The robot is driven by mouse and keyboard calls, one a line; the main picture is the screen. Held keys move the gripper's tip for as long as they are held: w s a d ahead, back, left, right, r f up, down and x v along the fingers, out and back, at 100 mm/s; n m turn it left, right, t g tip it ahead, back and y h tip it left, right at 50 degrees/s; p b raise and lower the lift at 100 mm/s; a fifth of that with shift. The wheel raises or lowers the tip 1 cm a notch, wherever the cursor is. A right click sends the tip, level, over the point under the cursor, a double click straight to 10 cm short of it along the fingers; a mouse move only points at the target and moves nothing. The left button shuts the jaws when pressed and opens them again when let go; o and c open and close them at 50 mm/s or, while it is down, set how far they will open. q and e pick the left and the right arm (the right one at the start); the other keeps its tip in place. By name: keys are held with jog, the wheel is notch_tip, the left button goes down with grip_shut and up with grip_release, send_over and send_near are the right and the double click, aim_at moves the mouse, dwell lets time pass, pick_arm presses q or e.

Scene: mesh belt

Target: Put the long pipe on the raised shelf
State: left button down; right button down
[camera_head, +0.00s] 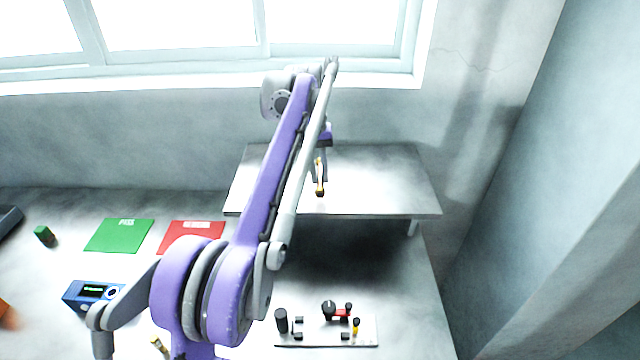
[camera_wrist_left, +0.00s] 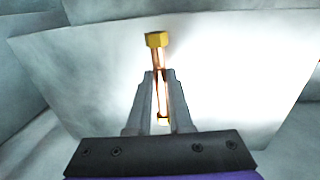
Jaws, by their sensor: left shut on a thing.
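The long pipe (camera_wrist_left: 157,58) is a copper-coloured tube with yellow hex ends. In the left wrist view it lies lengthwise between the two grey fingers of my left gripper (camera_wrist_left: 160,100), which is shut on it. In the head view the pipe (camera_head: 319,182) shows over the raised shelf (camera_head: 385,180), a grey metal platform on legs at the back. My left gripper (camera_head: 321,165) is partly hidden behind my arm there. I cannot tell whether the pipe touches the shelf top. The shelf also shows in the left wrist view (camera_wrist_left: 80,70). My right gripper is not in view.
A green mat (camera_head: 119,236) and a red mat (camera_head: 190,236) lie left of my arm. A plate with small fittings (camera_head: 363,331) lies in front of the shelf. The shelf's right side is bare.

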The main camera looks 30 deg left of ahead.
aim_at(319, 178)
pick_arm(q)
jog(key=shift+f, duration=1.45)
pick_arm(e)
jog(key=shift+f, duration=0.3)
pick_arm(q)
jog(key=shift+f, duration=0.2)
jog(key=c, duration=0.8)
grip_release()
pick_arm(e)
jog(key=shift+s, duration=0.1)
pick_arm(q)
jog(key=shift+r, duration=0.15)
jog(key=r, duration=0.4)
jog(key=a+r+p, duration=0.1)
jog(key=r, duration=0.3)
jog(key=r+p, duration=0.1)
jog(key=r, duration=0.3)
jog(key=shift+s+a, duration=0.15)
jog(key=shift+s, duration=0.2)
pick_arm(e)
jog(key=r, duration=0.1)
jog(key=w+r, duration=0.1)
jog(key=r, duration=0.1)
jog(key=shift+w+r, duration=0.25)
